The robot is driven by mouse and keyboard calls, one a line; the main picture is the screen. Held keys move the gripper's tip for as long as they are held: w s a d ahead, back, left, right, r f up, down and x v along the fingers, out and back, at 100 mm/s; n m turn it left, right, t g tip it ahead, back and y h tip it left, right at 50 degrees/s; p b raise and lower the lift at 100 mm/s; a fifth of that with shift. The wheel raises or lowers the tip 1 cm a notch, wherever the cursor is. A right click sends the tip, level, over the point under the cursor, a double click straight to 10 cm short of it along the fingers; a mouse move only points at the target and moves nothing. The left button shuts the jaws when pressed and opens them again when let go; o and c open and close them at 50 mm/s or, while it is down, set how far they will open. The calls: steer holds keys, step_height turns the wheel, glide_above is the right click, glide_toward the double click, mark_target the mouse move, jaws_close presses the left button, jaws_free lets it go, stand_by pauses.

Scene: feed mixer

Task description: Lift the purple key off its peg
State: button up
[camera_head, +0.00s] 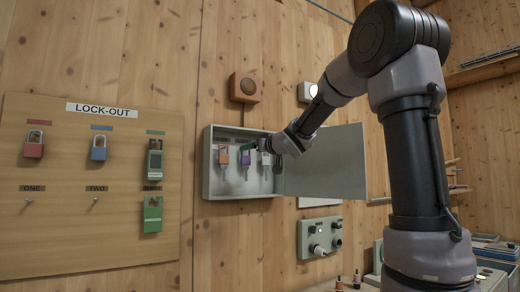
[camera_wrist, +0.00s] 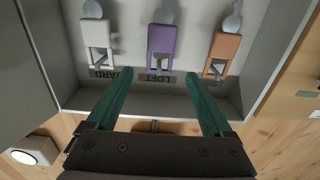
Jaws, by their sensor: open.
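The purple key (camera_head: 245,158) hangs in the open grey key cabinet, in the middle between an orange-tagged key (camera_head: 223,155) and a white-tagged key (camera_head: 266,158). In the wrist view the purple tag (camera_wrist: 161,40) is upside down above a label reading LOFT. My gripper (camera_wrist: 158,80) is open, with its two green fingers pointing into the cabinet. The purple tag lies beyond the fingertips, roughly centred between them, and nothing is held. In the head view my wrist partly covers the cabinet's right side. The purple key's peg is hard to make out.
The cabinet door (camera_head: 325,163) stands open to the right. The orange tag (camera_wrist: 223,50) and the white tag (camera_wrist: 97,33) hang close on either side of the purple one. A LOCK-OUT board (camera_head: 85,240) with padlocks is at left, and a control box (camera_head: 320,236) sits below.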

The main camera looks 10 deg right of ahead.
mark_target(246, 164)
steer(key=shift+x, duration=2.4)
jaws_close()
